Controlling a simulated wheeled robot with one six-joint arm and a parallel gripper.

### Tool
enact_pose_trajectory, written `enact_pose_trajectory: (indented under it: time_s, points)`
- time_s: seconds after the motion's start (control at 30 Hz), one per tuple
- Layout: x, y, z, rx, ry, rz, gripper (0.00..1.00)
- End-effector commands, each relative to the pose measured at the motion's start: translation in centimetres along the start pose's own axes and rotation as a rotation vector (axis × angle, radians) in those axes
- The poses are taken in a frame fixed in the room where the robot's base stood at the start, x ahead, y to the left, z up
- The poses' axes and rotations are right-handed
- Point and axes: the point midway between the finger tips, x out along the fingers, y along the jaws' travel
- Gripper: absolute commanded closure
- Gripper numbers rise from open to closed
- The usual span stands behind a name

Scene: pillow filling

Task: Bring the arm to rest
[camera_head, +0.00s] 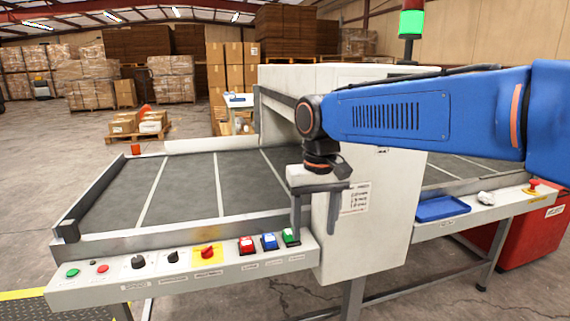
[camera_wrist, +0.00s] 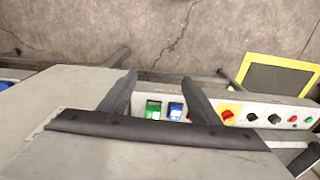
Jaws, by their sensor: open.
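My gripper (camera_head: 315,228) hangs at the end of my blue arm, in front of the pale machine housing and over the right end of the control panel (camera_head: 180,270). Its two dark fingers are apart with nothing between them. In the wrist view the open gripper (camera_wrist: 158,82) frames a green rocker switch (camera_wrist: 153,110) and a blue switch (camera_wrist: 175,111). In the head view the red switch (camera_head: 247,245), blue switch (camera_head: 269,241) and green switch (camera_head: 290,237) sit close to the left finger. I cannot tell whether a finger touches anything.
The conveyor bed (camera_head: 180,187) lies left of the machine housing (camera_head: 375,230). A blue tray (camera_head: 442,208) and a white crumpled item (camera_head: 486,198) lie on the right ledge, near an emergency stop (camera_head: 533,187). The signal lamp (camera_head: 411,24) glows green.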

Motion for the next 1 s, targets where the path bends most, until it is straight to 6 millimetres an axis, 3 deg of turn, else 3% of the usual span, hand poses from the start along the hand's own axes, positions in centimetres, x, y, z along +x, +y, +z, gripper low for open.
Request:
enact_pose_trajectory:
  time_s: [0.27, 0.47, 0.7, 1.0]
  points:
    - [0.3, 4.6, 3.8, 0.043, 0.061, -0.007, 0.43]
    - [1.5, 9.1, 8.7, 0.092, 0.133, -0.006, 0.43]
    - [4.1, 13.3, 14.9, 0.15, 0.224, 0.01, 0.43]
    - [8.4, 16.3, 22.0, 0.214, 0.325, 0.048, 0.43]
